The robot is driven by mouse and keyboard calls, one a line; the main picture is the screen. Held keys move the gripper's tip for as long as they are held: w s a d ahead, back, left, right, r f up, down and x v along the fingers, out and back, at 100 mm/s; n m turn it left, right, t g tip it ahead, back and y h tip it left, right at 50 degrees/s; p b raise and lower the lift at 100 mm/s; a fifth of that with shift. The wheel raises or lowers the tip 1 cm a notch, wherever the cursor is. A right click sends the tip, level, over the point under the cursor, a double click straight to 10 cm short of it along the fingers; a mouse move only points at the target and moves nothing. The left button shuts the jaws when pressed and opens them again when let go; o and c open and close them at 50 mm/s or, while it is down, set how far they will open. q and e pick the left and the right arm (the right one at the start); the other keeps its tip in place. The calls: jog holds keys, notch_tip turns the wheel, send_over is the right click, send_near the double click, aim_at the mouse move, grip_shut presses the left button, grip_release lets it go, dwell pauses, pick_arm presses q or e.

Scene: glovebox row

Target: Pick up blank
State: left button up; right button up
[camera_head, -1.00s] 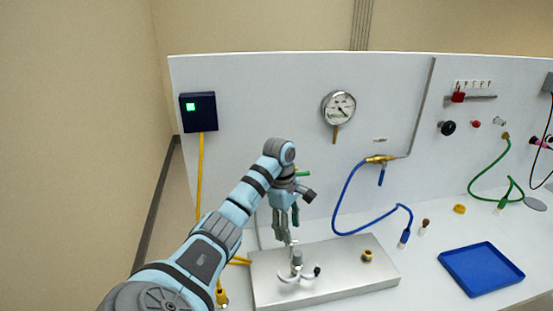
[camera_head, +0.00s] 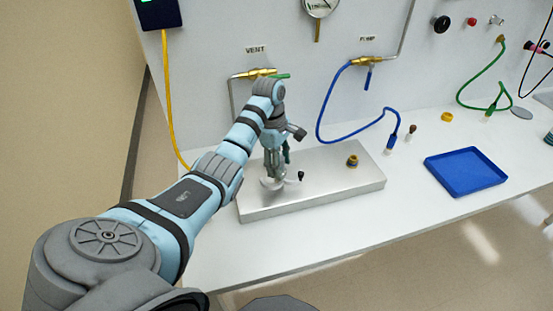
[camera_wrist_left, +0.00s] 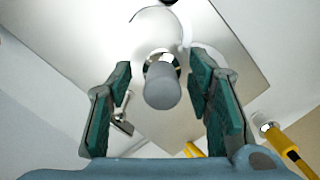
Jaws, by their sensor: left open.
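The blank appears to be the grey round-topped plug (camera_wrist_left: 162,88), seen end-on in the left wrist view. It stands on the metal plate (camera_head: 330,190), with a pale winged part around its base. My left gripper (camera_head: 274,176) is above the plate's left half and hides most of the plug in the head view. In the left wrist view the teal-padded fingers of the left gripper (camera_wrist_left: 160,80) are apart, one on each side of the plug, with a gap showing at each side. My right gripper is in neither view.
A brass fitting (camera_head: 352,160) stands on the plate's right part. A blue hose (camera_head: 330,110) hangs behind it, and a blue tray (camera_head: 464,172) lies to the right. The white panel with valves rises behind. The table's front strip is clear.

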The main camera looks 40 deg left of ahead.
pick_arm(q)
jog(key=shift+s+r, duration=0.1)
jog(key=shift+r, duration=0.2)
grip_shut()
